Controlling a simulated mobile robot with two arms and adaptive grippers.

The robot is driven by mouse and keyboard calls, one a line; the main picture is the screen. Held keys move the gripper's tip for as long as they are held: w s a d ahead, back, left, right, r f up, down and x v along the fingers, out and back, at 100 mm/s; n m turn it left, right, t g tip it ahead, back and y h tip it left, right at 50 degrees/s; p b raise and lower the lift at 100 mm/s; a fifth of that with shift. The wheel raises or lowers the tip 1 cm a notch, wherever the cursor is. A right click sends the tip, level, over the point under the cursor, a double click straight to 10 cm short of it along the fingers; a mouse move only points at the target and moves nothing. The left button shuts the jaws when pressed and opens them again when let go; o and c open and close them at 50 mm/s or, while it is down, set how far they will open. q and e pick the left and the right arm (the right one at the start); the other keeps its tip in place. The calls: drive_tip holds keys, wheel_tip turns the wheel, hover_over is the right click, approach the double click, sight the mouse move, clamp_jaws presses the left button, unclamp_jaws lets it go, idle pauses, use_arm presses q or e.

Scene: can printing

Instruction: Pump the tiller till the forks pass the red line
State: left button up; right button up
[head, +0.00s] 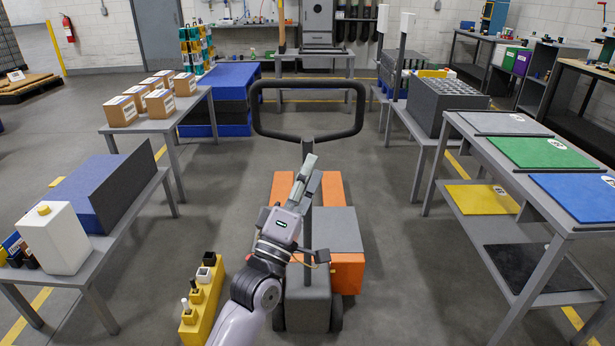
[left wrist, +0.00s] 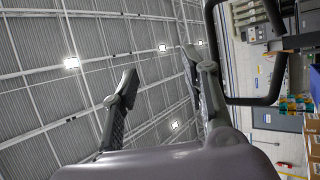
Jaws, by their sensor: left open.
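The tiller (head: 307,136) is a black loop handle on an upright shaft, standing in the middle of the head view. Its loop also shows at the right of the left wrist view (left wrist: 252,101). My left gripper (head: 308,166) is open and empty, just below the loop's lower bar in the head picture. Its spread fingers also show in the left wrist view (left wrist: 160,68), apart from the loop. The tiller belongs to a low truck with a grey and orange body (head: 347,268). Orange parts (head: 333,188) extend behind it; whether they are the forks is unclear. I cannot make out a red line.
A table with cardboard boxes (head: 149,124) and one with a white jug (head: 57,240) stand left. Tables with grey blocks (head: 424,148) and coloured mats (head: 475,150) stand right. A yellow rack (head: 205,308) is by my left arm.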

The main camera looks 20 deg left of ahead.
use_arm(q)
drive_tip(key=v, duration=1.2)
